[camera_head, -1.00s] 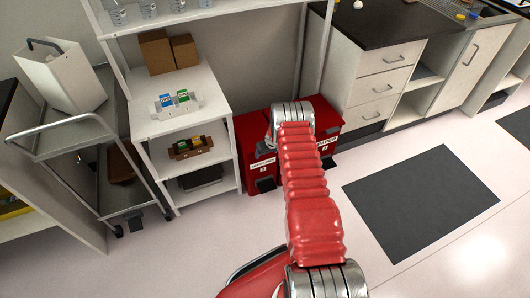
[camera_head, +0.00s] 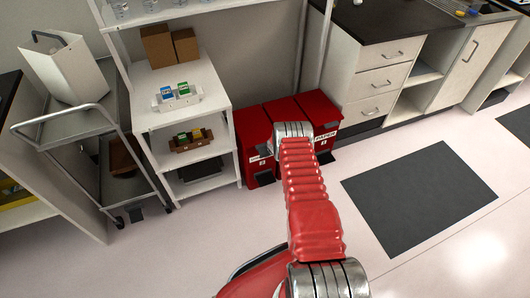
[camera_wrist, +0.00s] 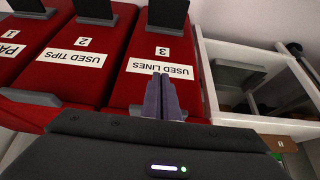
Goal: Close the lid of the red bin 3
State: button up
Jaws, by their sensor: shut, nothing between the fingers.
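Red bin 3 (camera_head: 254,128) is the leftmost of the red bins in the head view, and its top looks red and flat there. In the wrist view, its red front (camera_wrist: 170,45) carries an upside-down label (camera_wrist: 158,68) reading USED LINES and the number 3. My gripper (camera_wrist: 167,82) is shut and empty, its fingers over the lower part of that label in the picture. I cannot tell whether they touch the bin. The lid edge is largely hidden behind my gripper in the wrist view, and my arm covers part of the bins in the head view.
The USED TIPS bin (camera_wrist: 85,45) and paper bin (camera_head: 318,106) stand beside bin 3. A white shelf (camera_head: 226,100) stands close on its other side. A cart (camera_head: 110,150) is farther left. Drawers (camera_head: 375,80) are to the right. Floor around the dark mat (camera_head: 420,198) is clear.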

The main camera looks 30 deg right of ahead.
jog(key=o, duration=0.7)
jog(key=shift+w+a+r, duration=0.15)
jog(key=shift+w+r, duration=0.25)
jog(key=o, duration=1.5)
jog(key=shift+r, duration=0.2)
jog(key=d+v, duration=0.1)
jog(key=v, duration=1.2)
jog(key=shift+s+a, duration=0.15)
jog(key=shift+a, duration=0.25)
jog(key=shift+r, duration=0.15)
